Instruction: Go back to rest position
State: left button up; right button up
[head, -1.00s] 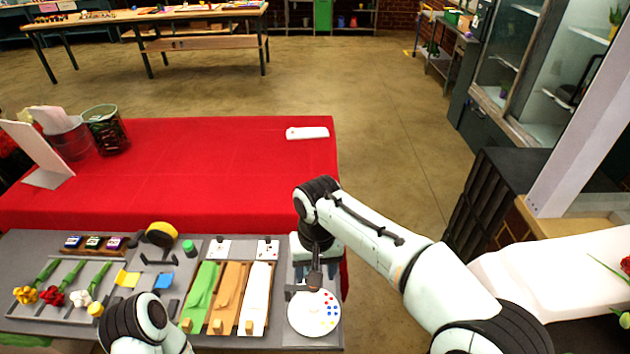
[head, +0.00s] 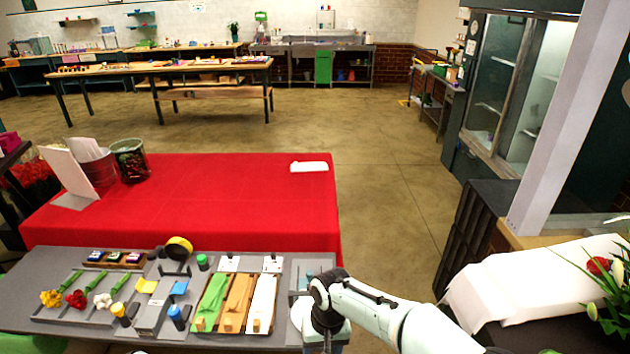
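My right arm comes in from the lower right in the head view, with its pale wrist over the right end of the grey work table (head: 20,300). The fingers of my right gripper are hidden or below the picture edge. On the grey table lie flowers in a rack: yellow (head: 50,298), red (head: 76,299) and white (head: 103,301). Green (head: 212,300), orange (head: 238,301) and white (head: 262,303) wrapping sheets lie beside them.
A red-covered table (head: 200,205) stands behind, bearing metal buckets (head: 130,160) and a white object (head: 309,167). A dark crate (head: 475,235) and a white-covered surface (head: 535,278) with flowers are at right. Open floor (head: 395,190) lies between.

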jog(key=d+f+g+y, duration=0.1)
jog(key=d+f, duration=0.2)
jog(key=f, duration=0.9)
jog(key=s+d+f+m+y, duration=0.1)
jog(key=s+d+f, duration=0.3)
jog(key=s+f, duration=0.5)
jog(key=s+d+f+m+y, duration=0.1)
jog(key=s+d+f+m, duration=0.3)
jog(key=s+f, duration=0.6)
jog(key=s, duration=0.4)
jog(key=shift+s+f+m+t, duration=0.15)
jog(key=shift+s+m+t, duration=0.15)
jog(key=shift+s+t, duration=0.1)
